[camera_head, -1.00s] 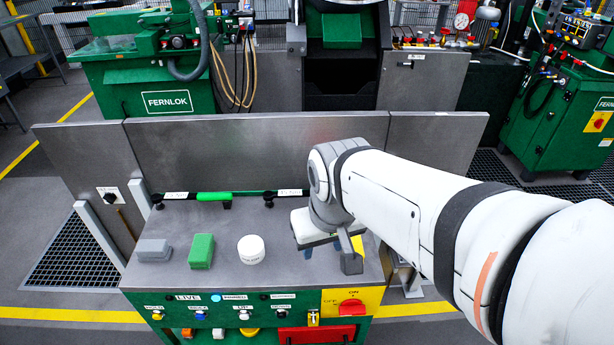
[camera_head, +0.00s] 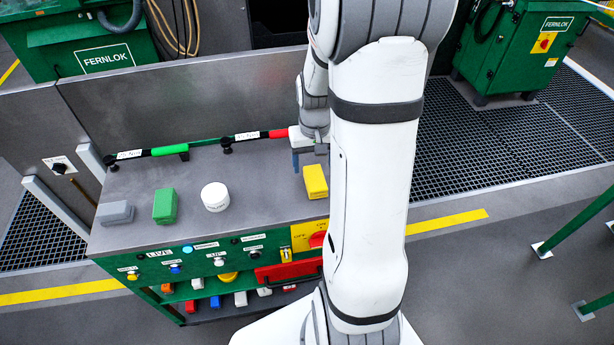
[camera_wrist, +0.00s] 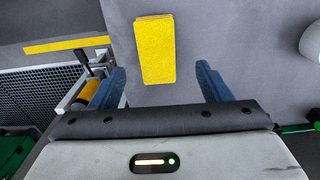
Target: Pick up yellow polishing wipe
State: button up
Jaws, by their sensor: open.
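The yellow polishing wipe (camera_head: 315,181) is a yellow block lying on the grey bench top (camera_head: 262,180), near its right end in the head view. In the wrist view the wipe (camera_wrist: 156,50) lies ahead of my gripper, roughly between the lines of its two fingers. My gripper (camera_wrist: 160,82) is open and empty, with blue fingers apart on either side. In the head view my gripper (camera_head: 296,160) is just behind and left of the wipe, partly hidden by my arm. Whether the fingers touch the bench cannot be told.
On the bench stand a white round tub (camera_head: 215,198), a green block (camera_head: 165,206) and a grey block (camera_head: 115,213). A bar with green (camera_head: 170,150) and red (camera_head: 278,134) grips runs along the back edge. Buttons and a red handle (camera_head: 288,271) line the front panel.

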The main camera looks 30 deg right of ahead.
aim_at(315, 176)
jog(key=f, duration=0.6)
jog(key=shift+d+f, duration=0.2)
jog(key=c, duration=1.1)
